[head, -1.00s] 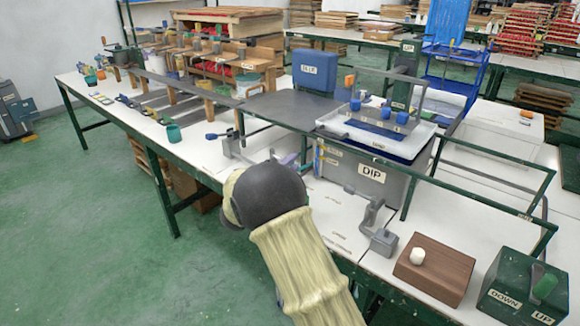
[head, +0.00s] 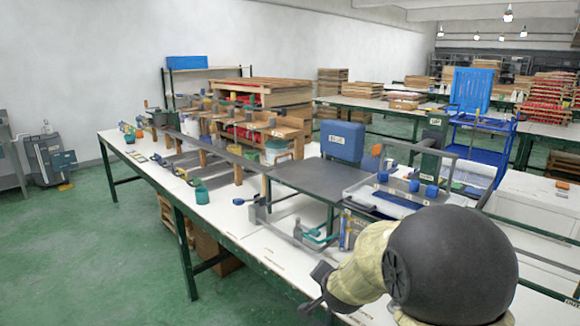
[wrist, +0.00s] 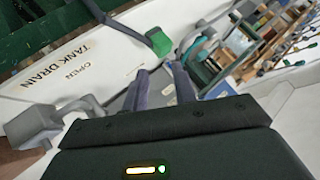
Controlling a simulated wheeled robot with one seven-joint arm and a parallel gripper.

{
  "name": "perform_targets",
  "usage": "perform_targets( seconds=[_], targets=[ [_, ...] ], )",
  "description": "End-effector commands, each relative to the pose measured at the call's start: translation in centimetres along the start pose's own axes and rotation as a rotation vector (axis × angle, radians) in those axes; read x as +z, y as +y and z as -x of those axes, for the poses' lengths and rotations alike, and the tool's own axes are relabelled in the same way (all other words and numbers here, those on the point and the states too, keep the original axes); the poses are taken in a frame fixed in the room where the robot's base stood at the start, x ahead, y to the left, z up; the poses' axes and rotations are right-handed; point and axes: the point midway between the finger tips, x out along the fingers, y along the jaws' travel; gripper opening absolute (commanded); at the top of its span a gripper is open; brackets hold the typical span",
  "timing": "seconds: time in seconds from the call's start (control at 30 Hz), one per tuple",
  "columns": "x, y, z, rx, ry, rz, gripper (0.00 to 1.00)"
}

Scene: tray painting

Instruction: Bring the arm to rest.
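My gripper (wrist: 160,84) shows in the wrist view with its two grey fingers apart and nothing between them. In the head view my gripper (head: 312,304) is a small dark shape at the lower middle, over the front edge of the white table (head: 281,262). My arm, with its cream sleeve and large dark rounded joint, fills the lower right and is bent, hiding much of the bench behind it. In the wrist view the fingers point toward a white surface marked "TANK DRAIN" and "OPEN", near a green-ended lever (wrist: 158,41). I cannot tell whether they touch anything.
A blue box (head: 342,141) and a tray with blue-knobbed fittings (head: 384,196) stand behind my arm. A rack row with cups and brushes runs left along the table. In the wrist view a grey metal fitting (wrist: 38,124) lies left. Green floor (head: 110,250) is clear at left.

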Motion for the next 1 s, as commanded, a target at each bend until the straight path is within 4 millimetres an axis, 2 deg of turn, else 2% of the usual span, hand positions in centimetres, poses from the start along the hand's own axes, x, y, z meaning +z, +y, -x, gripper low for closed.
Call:
perform_targets(
  seconds=[0.1,0.3,0.5,0.6,1.0],
  targets=[
    [2.9,4.0,3.6,0.061,-0.178,0.191,0.28],
    [7.1,10.0,9.1,0.139,-0.431,0.454,0.28],
    [9.8,14.6,13.7,0.196,-0.613,0.629,0.28],
    [10.4,16.3,15.9,0.22,-0.688,0.696,0.28],
    [5.9,12.4,19.8,0.216,-0.678,0.687,0.28]
  ],
)
